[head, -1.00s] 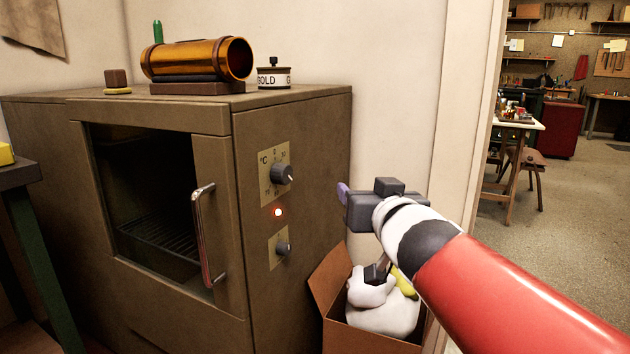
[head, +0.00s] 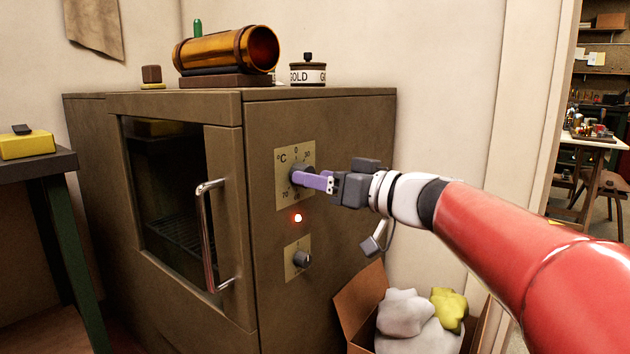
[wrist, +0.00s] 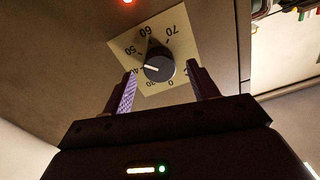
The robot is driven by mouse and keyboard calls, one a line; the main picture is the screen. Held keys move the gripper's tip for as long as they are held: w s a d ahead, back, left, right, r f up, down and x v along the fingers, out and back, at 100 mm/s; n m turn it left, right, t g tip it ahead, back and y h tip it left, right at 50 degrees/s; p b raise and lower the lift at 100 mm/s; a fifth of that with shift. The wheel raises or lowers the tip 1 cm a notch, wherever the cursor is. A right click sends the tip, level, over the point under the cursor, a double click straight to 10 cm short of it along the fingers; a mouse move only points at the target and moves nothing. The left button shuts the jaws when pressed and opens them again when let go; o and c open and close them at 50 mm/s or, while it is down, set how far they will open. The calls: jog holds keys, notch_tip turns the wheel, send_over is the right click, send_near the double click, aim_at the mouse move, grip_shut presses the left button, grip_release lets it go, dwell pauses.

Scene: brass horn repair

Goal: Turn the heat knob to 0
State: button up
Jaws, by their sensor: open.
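The heat knob (wrist: 158,68) is dark and round, on a pale dial plate (head: 281,190) marked °C on the oven's side panel. In the wrist view, its white pointer line points left, toward about the 40 mark; the exact value is hard to read. The 0 is at the lower right of the dial there. My gripper (wrist: 164,82) is open, with its purple-padded fingers either side of the knob and gaps visible. In the head view, my gripper (head: 310,181) reaches in from the right and its fingers partly hide the knob.
A red lamp (head: 296,218) glows below the dial, above a second, smaller knob (head: 302,259). The oven door handle (head: 207,235) sticks out at left. A carton (head: 358,304) of cloths stands below my arm.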

jog(key=shift+x, duration=0.9)
jog(key=c, duration=1)
